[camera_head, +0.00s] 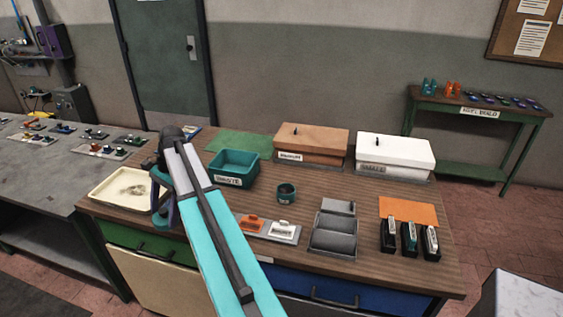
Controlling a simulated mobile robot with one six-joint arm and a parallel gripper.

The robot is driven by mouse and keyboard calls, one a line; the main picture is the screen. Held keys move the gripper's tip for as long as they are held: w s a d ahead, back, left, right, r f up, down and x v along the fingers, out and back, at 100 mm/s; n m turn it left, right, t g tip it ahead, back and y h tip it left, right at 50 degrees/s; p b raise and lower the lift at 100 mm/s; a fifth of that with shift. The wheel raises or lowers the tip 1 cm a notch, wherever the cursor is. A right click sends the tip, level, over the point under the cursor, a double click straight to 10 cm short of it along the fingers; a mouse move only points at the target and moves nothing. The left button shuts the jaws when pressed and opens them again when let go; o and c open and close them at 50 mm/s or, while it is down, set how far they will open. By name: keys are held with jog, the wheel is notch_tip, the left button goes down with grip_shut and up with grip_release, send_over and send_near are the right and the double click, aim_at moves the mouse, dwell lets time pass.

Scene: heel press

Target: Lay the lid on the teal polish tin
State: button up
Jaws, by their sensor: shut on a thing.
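A small round teal tin (286,193) stands upright on the wooden bench, right of my arm. It looks open at the top, with a dark inside and a pale label on its front. My arm reaches up and left across the bench. My gripper (160,200) is at its far end, beside the right edge of the cream tray and left of the tin. I cannot pick out a lid anywhere on the bench.
The cream tray (109,193) has a dark smudge. A grey divided holder (316,242), black-based stamps (409,251) and lidded brown (318,140) and white (398,150) boxes stand to the right.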

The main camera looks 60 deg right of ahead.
jog(key=s+d+r+m+t+h+p, duration=0.1)
jog(key=s+d+r+m+p, duration=0.1)
jog(key=s+d+m, duration=0.3)
jog(key=s+d+r+m+t+h+p, duration=0.1)
jog(key=s+d+m, duration=0.4)
jog(key=s+d, duration=0.6)
jog(key=s+d+r+m+t+h+p, duration=0.1)
jog(key=s+d+m+p, duration=0.4)
jog(key=d, duration=1.4)
jog(key=s+r+t, duration=0.1)
jog(key=s+r, duration=0.1)
jog(key=s, duration=0.1)
jog(key=shift+s+d+h, duration=0.15)
jog(key=shift+d+h, duration=0.25)
jog(key=shift+f, duration=0.2)
jog(key=shift+f+b, duration=1)
jog(key=shift+f, duration=0.7)
jog(key=shift+f+p, duration=0.3)
jog(key=shift+p, duration=0.05)
jog(key=shift+f, duration=0.2)
jog(key=shift+f, duration=0.35)
jog(key=shift+f, duration=0.3)
